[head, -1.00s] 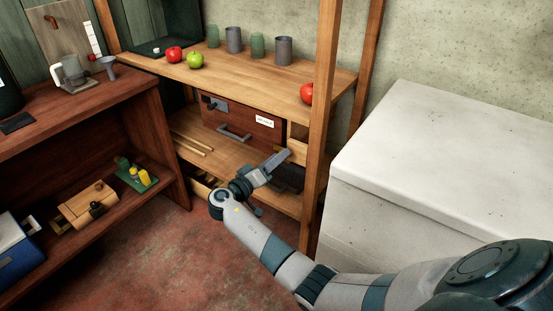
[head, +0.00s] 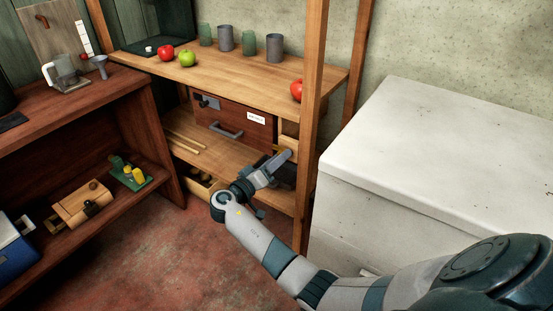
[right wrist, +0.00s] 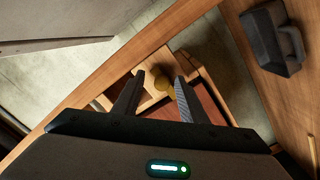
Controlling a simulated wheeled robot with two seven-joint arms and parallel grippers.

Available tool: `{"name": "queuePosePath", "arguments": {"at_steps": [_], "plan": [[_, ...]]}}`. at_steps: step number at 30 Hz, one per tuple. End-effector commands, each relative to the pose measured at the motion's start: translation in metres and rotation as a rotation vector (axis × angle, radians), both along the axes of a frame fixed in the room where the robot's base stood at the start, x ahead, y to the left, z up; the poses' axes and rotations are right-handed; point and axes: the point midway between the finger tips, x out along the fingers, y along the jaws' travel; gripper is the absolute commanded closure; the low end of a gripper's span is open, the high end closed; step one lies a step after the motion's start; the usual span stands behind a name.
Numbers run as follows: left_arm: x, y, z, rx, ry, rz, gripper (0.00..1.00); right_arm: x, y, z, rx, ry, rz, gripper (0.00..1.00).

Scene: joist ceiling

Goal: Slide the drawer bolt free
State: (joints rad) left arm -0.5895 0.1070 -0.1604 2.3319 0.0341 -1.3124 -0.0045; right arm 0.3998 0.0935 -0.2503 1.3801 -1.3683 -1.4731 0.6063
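The reddish-brown drawer (head: 235,122) sits under the top board of the wooden shelf unit. It looks closed. It has a grey pull handle (head: 225,132), a white label (head: 256,118) and a small dark metal fitting (head: 208,101) at its upper left, which looks like the bolt. My right gripper (head: 284,158) is in front of the shelf, below and right of the drawer, and away from the fitting. In the right wrist view its two fingers (right wrist: 157,98) are apart, with nothing held. A yellow round thing (right wrist: 162,82) shows beyond them. My left gripper is not in view.
A red apple (head: 297,91), another red one (head: 165,53), a green apple (head: 187,59) and several cups stand on the top board. A shelf post (head: 312,120) rises right of my gripper. A white chest (head: 440,150) fills the right. A grey handled object (right wrist: 268,42) shows in the right wrist view.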

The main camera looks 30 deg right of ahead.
Motion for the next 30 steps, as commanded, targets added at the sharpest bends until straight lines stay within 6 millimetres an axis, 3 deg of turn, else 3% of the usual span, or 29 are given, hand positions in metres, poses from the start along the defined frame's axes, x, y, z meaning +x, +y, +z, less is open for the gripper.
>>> {"name": "queuePosePath", "arguments": {"at_steps": [14,20,30], "plan": [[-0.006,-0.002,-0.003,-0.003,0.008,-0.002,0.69,-0.003,0.013,0.001,0.001,-0.002,0.004,0.61],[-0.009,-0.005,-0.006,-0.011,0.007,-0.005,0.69,-0.011,0.040,0.000,0.002,-0.001,0.006,0.61],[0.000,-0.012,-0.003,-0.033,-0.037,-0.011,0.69,-0.035,0.104,0.000,0.003,-0.001,0.005,0.61]]}}
